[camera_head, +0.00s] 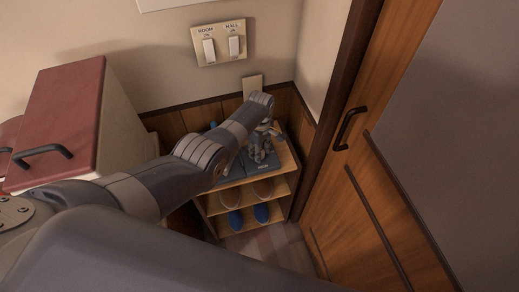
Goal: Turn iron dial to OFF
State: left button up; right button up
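My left arm reaches in from the left, and my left gripper (262,158) points down over the top of a small wooden shelf (284,160) in the corner. Its fingers are small and dark against the shelf top, so I cannot tell whether they are open or shut. A dark grey flat thing (236,172) lies on the shelf top beside the gripper, partly behind my arm. A small blue part (213,125) shows behind my arm. I cannot make out an iron or its dial for certain. My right gripper is not in view.
The shelf's lower levels hold blue slippers (262,212) and pale slippers (263,188). A wall plate (220,43) has ROOM and HALL switches. A red-topped cabinet (62,105) stands left, and a wooden door (385,130) with a dark handle (349,128) stands right.

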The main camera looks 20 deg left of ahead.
pick_arm(q)
jog(key=n, duration=1.2)
jog(key=shift+s+f, duration=0.1)
jog(key=shift+n, duration=0.3)
dwell(0.3)
jog(key=o, duration=1.1)
jog(key=shift+w+r, duration=0.2)
jog(key=shift+r, duration=0.6)
notch_tip(320, 180, up, 10)
jog(key=shift+a+r, duration=0.15)
jog(key=shift+r, duration=0.1)
